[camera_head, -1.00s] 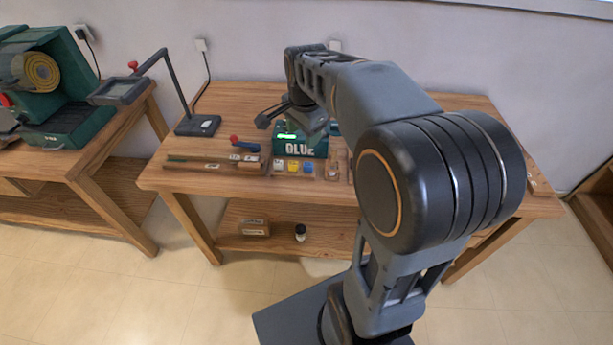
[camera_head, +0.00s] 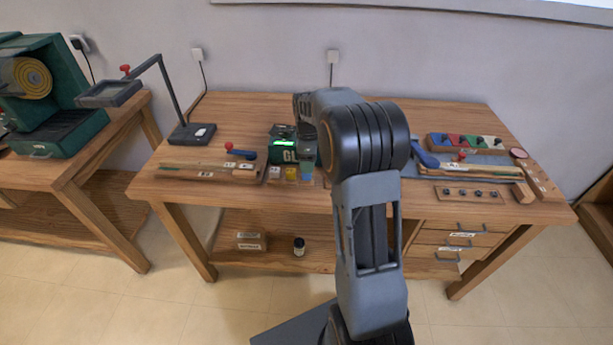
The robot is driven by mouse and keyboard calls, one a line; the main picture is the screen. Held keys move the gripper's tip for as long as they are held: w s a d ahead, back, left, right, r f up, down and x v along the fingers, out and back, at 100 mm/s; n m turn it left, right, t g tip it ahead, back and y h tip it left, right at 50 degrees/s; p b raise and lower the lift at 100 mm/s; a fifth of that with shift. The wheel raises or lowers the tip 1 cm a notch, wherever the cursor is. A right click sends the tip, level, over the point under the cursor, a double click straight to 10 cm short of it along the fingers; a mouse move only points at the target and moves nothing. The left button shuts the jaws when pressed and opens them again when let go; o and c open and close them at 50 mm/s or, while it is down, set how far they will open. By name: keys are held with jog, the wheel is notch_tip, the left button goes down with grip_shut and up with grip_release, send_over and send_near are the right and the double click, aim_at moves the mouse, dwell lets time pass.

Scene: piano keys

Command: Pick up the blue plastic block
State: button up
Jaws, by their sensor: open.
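The small blue plastic block (camera_head: 306,177) is at the right end of a short row on the table, in front of the green glue box. It is small and partly covered in this view. A yellow block (camera_head: 291,174) and a pale block (camera_head: 274,173) are to its left. My gripper (camera_head: 307,164) is over the blue block's spot, in front of the box, mostly hidden by my arm. Its jaws are open, and contact with the block cannot be made out.
The green glue box (camera_head: 281,145) stands just behind the blocks. A lamp stand (camera_head: 192,134) and a wooden strip (camera_head: 205,170) are to the left. A rack with coloured parts (camera_head: 466,142) and a blue-handled tool (camera_head: 425,158) are to the right.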

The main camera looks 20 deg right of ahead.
aim_at(307, 176)
jog(key=shift+s+d+f, duration=0.1)
jog(key=shift+d+f, duration=0.05)
jog(key=shift+f, duration=2.65)
jog(key=c, duration=1)
